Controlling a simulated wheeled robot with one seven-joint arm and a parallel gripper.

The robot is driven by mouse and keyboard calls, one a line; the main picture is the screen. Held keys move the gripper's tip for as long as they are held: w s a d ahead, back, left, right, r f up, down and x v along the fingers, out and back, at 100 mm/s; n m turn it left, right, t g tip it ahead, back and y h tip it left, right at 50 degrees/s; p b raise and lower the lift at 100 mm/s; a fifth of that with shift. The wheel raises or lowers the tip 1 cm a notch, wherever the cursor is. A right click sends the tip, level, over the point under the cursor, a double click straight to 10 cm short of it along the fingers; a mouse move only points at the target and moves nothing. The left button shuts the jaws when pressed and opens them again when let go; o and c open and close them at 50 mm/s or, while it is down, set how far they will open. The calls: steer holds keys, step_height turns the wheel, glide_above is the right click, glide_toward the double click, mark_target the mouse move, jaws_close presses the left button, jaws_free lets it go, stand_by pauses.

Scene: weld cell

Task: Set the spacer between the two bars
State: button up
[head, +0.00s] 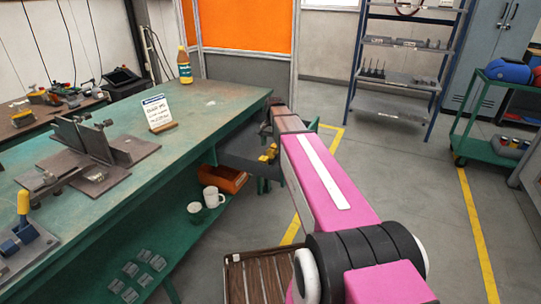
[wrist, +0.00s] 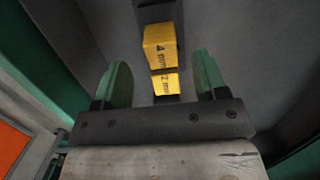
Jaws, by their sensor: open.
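Two yellow blocks (wrist: 162,62) with black markings, one reading 4 and the other seemingly 2, sit in line on a dark grey surface in the wrist view. Yellow pieces (head: 268,153) also show beside the bench in the head view. My gripper (wrist: 162,72) is open, its green fingers on either side of the blocks in the picture. I cannot tell its height above them. In the head view, my arm's end is small and partly hidden. Upright dark metal bars (head: 96,141) stand on a brown baseplate (head: 134,156) on the bench, with a gap between them.
The green workbench (head: 208,95) fills the left and carries a sign card (head: 157,111) and a bottle (head: 184,66). Mugs (head: 213,197) and an orange bin (head: 230,179) are on its lower shelf. A brown slatted crate (head: 262,280) stands near my base. Open floor lies right.

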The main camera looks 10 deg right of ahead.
mark_target(271, 150)
steer(key=shift+s+a+f, duration=0.15)
steer(key=shift+f, duration=1)
steer(key=shift+s+a+f, duration=0.1)
steer(key=shift+a+f, duration=0.05)
steer(key=shift+f, duration=1)
steer(key=c, duration=1.1)
steer(key=shift+c, duration=0.2)
steer(key=shift+r, duration=0.15)
